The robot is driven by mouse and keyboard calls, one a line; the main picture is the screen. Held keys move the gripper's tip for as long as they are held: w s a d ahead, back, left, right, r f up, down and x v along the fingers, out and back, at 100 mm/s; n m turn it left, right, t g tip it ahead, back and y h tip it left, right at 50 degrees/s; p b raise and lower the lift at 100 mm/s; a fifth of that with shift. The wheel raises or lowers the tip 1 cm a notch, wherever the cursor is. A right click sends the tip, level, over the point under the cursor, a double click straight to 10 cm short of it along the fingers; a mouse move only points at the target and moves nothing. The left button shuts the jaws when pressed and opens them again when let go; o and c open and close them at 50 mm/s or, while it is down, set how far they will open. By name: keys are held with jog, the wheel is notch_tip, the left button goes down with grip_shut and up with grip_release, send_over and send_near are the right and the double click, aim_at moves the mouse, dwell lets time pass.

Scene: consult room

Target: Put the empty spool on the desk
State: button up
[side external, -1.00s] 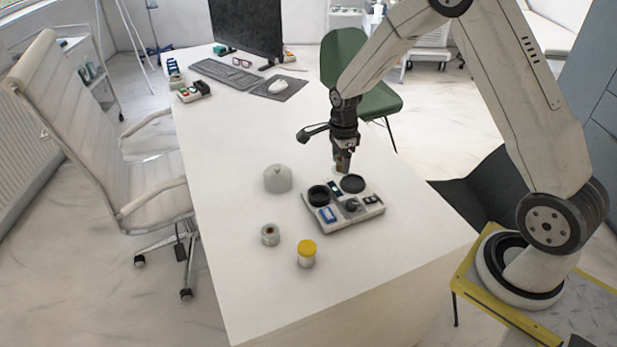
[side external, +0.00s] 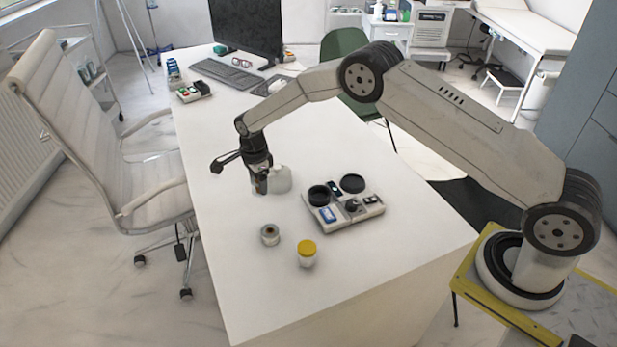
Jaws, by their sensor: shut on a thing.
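My gripper (side external: 261,184) points down over the left part of the white desk (side external: 235,270). It is shut on a small pale thing, which I take to be the empty spool; the fingers mostly hide it, and its shape is hard to make out. The gripper is low, just in front of a grey dome (side external: 282,180) and overlapping it in the view. I cannot tell whether the held thing touches the desk.
A light tray (side external: 345,222) with black round wells and small items lies right of the gripper. A small grey cylinder with a brown centre (side external: 270,235) and a yellow-lidded jar (side external: 307,254) stand nearer the front. The desk's left front is clear.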

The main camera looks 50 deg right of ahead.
aim_at(258, 214)
jog(key=shift+w+a+f, duration=0.2)
jog(key=shift+a+f, duration=0.05)
jog(key=shift+a, duration=0.3)
jog(key=shift+f, duration=0.2)
jog(key=shift+f, duration=3.15)
jog(key=shift+f, duration=0.6)
jog(key=o, duration=1.2)
jog(key=shift+r, duration=3.9)
